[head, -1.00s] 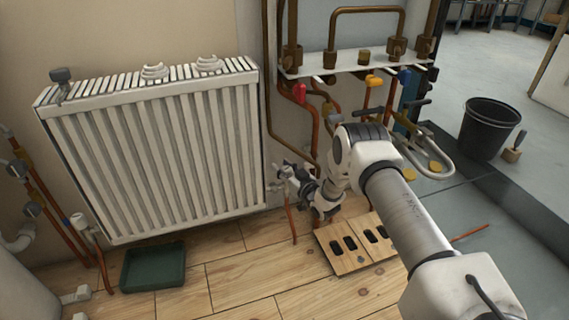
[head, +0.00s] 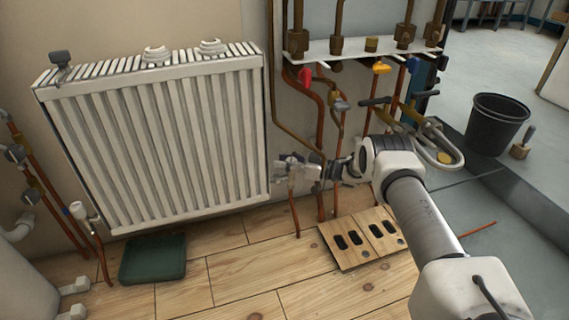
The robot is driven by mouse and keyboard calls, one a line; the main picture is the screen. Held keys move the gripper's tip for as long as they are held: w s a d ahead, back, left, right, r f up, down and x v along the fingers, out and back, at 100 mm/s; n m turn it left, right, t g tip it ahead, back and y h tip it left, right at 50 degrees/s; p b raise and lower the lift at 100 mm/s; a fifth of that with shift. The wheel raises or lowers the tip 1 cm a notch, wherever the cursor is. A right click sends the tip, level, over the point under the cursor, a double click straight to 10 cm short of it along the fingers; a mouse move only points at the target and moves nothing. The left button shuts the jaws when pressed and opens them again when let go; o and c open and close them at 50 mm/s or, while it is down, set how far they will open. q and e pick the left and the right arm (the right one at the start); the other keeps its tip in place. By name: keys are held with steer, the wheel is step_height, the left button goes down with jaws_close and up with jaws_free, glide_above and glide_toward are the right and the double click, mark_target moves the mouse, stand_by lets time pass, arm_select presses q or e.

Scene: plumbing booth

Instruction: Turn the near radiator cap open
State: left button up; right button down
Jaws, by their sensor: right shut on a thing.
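The white ribbed radiator (head: 160,145) hangs on the wall at the left. My right gripper (head: 284,174) is at the radiator's lower right corner, with its arm coming in from the right. It is shut on a small fitting there, which I take to be the near radiator cap. The jaws cover the cap, so how far it is turned cannot be seen. A thin copper pipe (head: 295,218) runs down to the floor below the gripper. A white valve (head: 78,211) sits at the radiator's lower left corner. My left gripper is out of view.
Copper pipes and a white shelf (head: 350,49) with coloured valve handles stand behind my right arm. A dark green tray (head: 153,258) and a wooden slotted board (head: 340,262) lie on the floor. A black bucket (head: 494,126) is at the right.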

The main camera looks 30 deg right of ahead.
steer(key=shift+s+d+f, duration=0.1)
stand_by(0.3)
steer(key=c, duration=0.9)
jaws_free()
steer(key=shift+d, duration=0.1)
step_height(320, 180, up, 10)
steer(key=shift+r, duration=0.1)
